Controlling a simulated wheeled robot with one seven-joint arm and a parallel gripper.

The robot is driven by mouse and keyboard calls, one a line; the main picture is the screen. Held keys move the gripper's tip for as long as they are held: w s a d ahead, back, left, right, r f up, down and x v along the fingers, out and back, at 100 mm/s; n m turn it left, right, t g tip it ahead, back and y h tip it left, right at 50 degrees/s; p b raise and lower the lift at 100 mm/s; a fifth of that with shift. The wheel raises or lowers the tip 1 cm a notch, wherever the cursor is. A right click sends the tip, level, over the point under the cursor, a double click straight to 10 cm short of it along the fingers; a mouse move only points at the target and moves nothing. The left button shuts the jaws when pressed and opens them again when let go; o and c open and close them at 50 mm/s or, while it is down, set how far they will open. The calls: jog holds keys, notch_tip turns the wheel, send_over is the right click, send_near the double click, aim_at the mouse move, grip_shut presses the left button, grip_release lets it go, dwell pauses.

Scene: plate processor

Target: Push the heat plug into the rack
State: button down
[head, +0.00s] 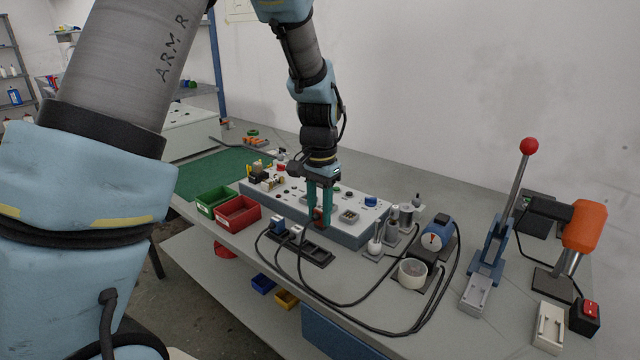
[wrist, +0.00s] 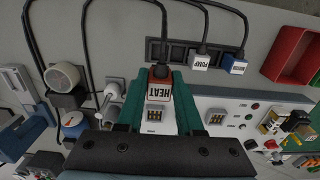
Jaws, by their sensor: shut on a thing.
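The heat plug (wrist: 158,89) has a red body and a white "HEAT" label, with a dark cable running from it. My gripper (head: 319,224) is shut on it; in the wrist view the green fingers (wrist: 159,100) stand on either side of the plug. In the head view the fingers mostly hide the plug, in front of the grey panel box. The black rack (head: 318,254) lies on the bench in front of the box, with bare slots at its right end. The plug looks apart from the rack, though its height is hard to tell.
A white pump plug (head: 297,232) and a blue plug (head: 278,224) sit in the rack's left part. Red (head: 238,213) and green (head: 214,199) bins stand left. A blue motor unit (head: 438,234) stands right. Cables loop across the bench front.

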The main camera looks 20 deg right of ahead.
jog(key=shift+s+a+f, duration=0.2)
jog(key=shift+a+f, duration=0.1)
jog(key=shift+f, duration=0.05)
jog(key=shift+f+b, duration=2.45)
jog(key=shift+f, duration=0.45)
jog(key=shift+p, duration=0.5)
jog(key=shift+f+b, duration=0.6)
jog(key=shift+f, duration=0.35)
jog(key=shift+c, duration=2.4)
grip_release()
jog(key=shift+r, duration=0.15)
